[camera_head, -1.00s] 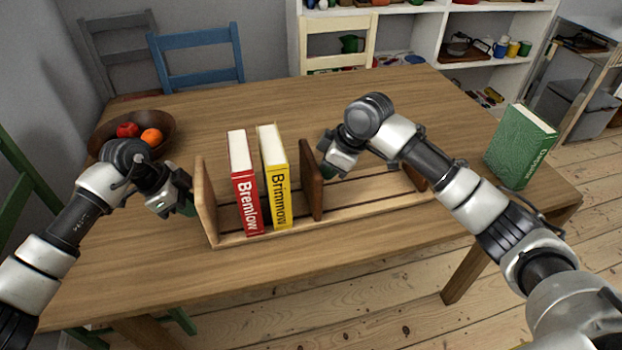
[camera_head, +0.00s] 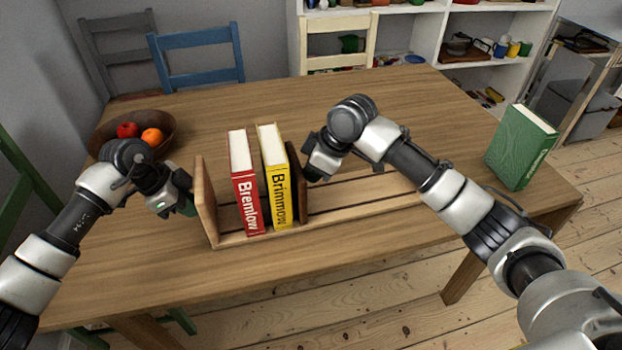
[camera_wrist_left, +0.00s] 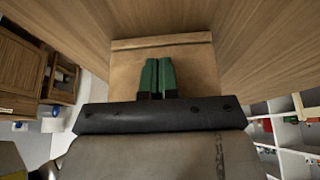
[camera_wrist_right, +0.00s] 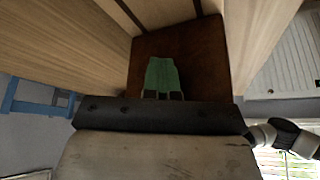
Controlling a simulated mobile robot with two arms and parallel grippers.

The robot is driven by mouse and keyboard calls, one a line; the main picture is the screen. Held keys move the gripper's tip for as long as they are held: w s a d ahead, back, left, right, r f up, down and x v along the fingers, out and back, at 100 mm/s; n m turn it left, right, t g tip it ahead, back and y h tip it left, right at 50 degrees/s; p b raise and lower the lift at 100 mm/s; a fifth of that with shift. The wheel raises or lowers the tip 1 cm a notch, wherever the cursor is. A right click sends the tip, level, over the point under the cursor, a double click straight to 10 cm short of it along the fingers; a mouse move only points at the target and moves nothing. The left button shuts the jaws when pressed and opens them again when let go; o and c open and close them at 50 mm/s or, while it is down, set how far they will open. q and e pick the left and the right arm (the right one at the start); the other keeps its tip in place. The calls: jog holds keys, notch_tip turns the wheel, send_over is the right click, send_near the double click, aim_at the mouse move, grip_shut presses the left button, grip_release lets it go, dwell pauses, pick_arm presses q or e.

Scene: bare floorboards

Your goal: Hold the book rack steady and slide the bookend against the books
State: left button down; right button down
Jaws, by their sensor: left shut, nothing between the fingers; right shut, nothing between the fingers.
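The wooden book rack (camera_head: 360,196) stands on the table. Its pale left end panel (camera_head: 206,206) also shows in the left wrist view (camera_wrist_left: 205,65). A red book (camera_head: 246,195) and a yellow book (camera_head: 279,190) stand upright in it. The dark brown bookend (camera_head: 299,185) is close beside the yellow book's right side; I cannot tell whether they touch. My left gripper (camera_head: 188,206) is shut and empty at the outer face of the left end panel.
A green book (camera_head: 520,148) stands at the table's right end. A fruit bowl (camera_head: 165,125) is at the back left. The back of the table (camera_head: 250,95) is clear. Chairs and a white shelf stand beyond.

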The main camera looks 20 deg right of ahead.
aim_at(292, 171)
jog(key=shift+a, duration=0.75)
dwell(0.6)
jog(key=shift+a, duration=1.85)
jog(key=shift+s+a, duration=0.1)
jog(key=shift+a, duration=0.1)
jog(key=shift+a, duration=2.15)
dwell(0.4)
jog(key=shift+d, duration=0.1)
jog(key=shift+d+r, duration=0.1)
jog(key=shift+d, duration=1.9)
jog(key=shift+r, duration=5.95)
